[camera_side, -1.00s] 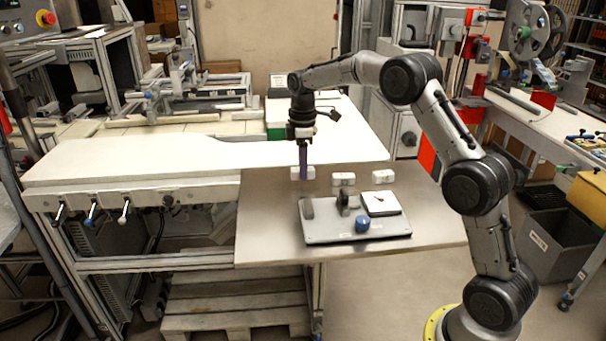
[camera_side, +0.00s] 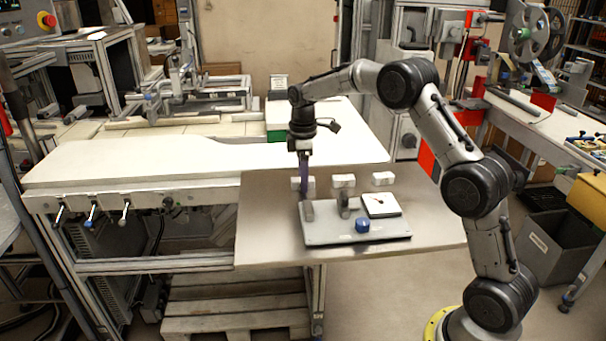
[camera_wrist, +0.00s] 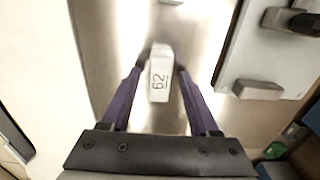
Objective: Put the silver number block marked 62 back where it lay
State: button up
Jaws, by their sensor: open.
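The silver-white number block marked 62 (camera_wrist: 159,80) lies on the metal table between the two purple fingers of my gripper (camera_wrist: 160,72) in the wrist view. The digits face up. The fingers stand apart, with a narrow gap visible on each side of the block. In the side view, my gripper (camera_side: 305,193) points down at the left end of a row of white blocks, and its fingers partly hide the 62 block (camera_side: 295,184).
A middle block (camera_side: 343,181) and a right block (camera_side: 383,178) stand in the row. In front is a grey fixture plate (camera_side: 330,236) with a blue knob (camera_side: 362,225), upright grey parts and a white square (camera_side: 381,205). A white worktop (camera_side: 130,165) lies to the left.

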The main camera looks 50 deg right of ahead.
notch_tip(320, 180, up, 12)
jog(key=r, duration=0.1)
jog(key=s+a+r+m+t, duration=0.1)
jog(key=s+a+r+m, duration=0.1)
jog(key=s+a+r, duration=0.4)
jog(key=s+a+m+t, duration=0.2)
jog(key=s+a, duration=0.1)
jog(key=s, duration=0.8)
jog(key=s+a+f+m+t, duration=0.1)
jog(key=s+f, duration=0.3)
jog(key=s, duration=0.4)
jog(key=s+a+f+m+t, duration=0.1)
jog(key=s+a+f+m, duration=0.2)
jog(key=s, duration=0.6)
jog(key=shift+a+f+m+t, duration=0.25)
jog(key=shift+f+m+t, duration=0.05)
jog(key=shift+f+m, duration=0.2)
